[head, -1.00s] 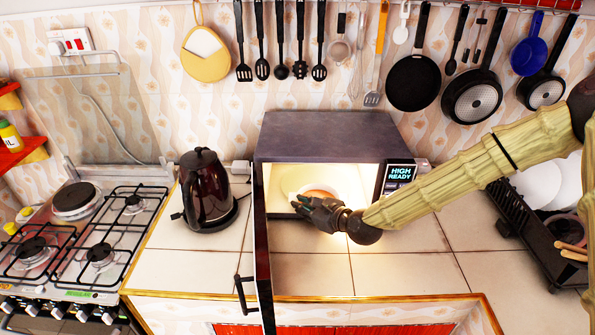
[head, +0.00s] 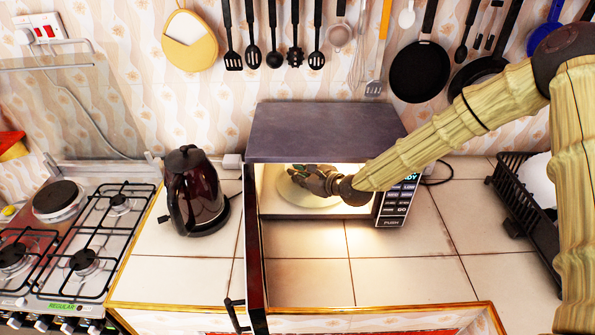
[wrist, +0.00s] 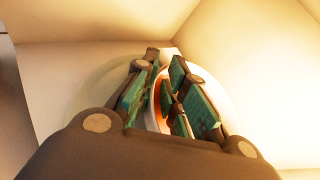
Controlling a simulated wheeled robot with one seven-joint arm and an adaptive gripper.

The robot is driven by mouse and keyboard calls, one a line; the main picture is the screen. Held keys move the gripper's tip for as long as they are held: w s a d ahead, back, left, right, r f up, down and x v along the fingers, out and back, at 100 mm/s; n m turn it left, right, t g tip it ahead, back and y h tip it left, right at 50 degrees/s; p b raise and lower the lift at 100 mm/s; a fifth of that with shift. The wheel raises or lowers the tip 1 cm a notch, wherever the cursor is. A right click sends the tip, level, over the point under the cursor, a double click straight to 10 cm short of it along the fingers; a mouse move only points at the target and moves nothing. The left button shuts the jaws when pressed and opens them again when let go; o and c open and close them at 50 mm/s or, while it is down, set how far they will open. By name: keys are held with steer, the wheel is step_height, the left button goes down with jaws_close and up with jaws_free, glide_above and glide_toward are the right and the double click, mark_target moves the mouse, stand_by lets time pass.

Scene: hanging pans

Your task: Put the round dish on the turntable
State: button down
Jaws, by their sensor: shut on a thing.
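The microwave (head: 320,130) stands open on the counter, lit inside. My gripper (head: 302,176) reaches into it over the pale round turntable (head: 290,193). In the wrist view my gripper (wrist: 165,66) is shut on the round dish (wrist: 157,102), which has a white rim and something orange inside. The dish shows only between the green-padded fingers, and in the head view my gripper hides it. The glassy edge of the turntable (wrist: 88,92) shows left of the fingers. I cannot tell whether the dish touches the turntable.
The microwave door (head: 255,265) swings out toward me on the left. A dark kettle (head: 196,190) stands left of it, beside the gas stove (head: 75,235). A black dish rack (head: 525,205) is at the right. Utensils and pans hang above. The counter in front is clear.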

steer(key=shift+d+f, duration=0.2)
steer(key=shift+s+a+r, duration=0.2)
steer(key=shift+s+r, duration=0.3)
steer(key=shift+s, duration=0.25)
steer(key=shift+w+f, duration=0.2)
steer(key=c, duration=1.4)
jaws_free()
steer(key=shift+w+f, duration=0.25)
steer(key=shift+c, duration=0.2)
steer(key=shift+s+r, duration=0.2)
steer(key=shift+r, duration=0.05)
steer(key=shift+d, duration=0.15)
steer(key=b+v, duration=0.3)
steer(key=v, duration=0.8)
steer(key=shift+s, duration=0.3)
steer(key=shift+d+r, duration=0.1)
steer(key=shift+d, duration=0.1)
